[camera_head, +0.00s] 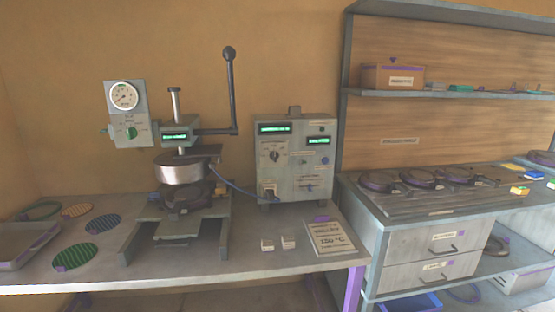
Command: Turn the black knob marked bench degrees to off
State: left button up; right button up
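A grey control box (293,160) stands on the bench to the right of the press. A black knob (274,156) sits on the left part of its front face, with small marks around it. The lettering by the knob is too small to read, and I cannot tell which mark its pointer is at. Two lit green displays (275,128) are above the knob and to its right. Neither of my grippers shows in the head view.
The plate press (182,170) with its long black lever (231,90) stands left of the box. A gauge panel (125,110) has a green knob (130,132). A sign with 130 °C (329,238) and two small white blocks (277,244) lie before the box.

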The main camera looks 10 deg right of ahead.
aim_at(274, 155)
jog(key=i+l+u, duration=0.2)
jog(key=i+l, duration=0.2)
jog(key=l, duration=0.2)
jog(key=i+l+u, duration=0.1)
jog(key=l, duration=0.25)
jog(key=i+l, duration=0.25)
jog(key=i+l+u, duration=0.15)
jog(key=l, duration=0.3)
jog(key=i+l+u, duration=0.1)
jog(key=l, duration=0.25)
jog(key=i+l+u, duration=0.1)
jog(key=l, duration=0.25)
jog(key=i+l+u, duration=0.1)
jog(key=l, duration=0.3)
jog(key=i, duration=0.1)
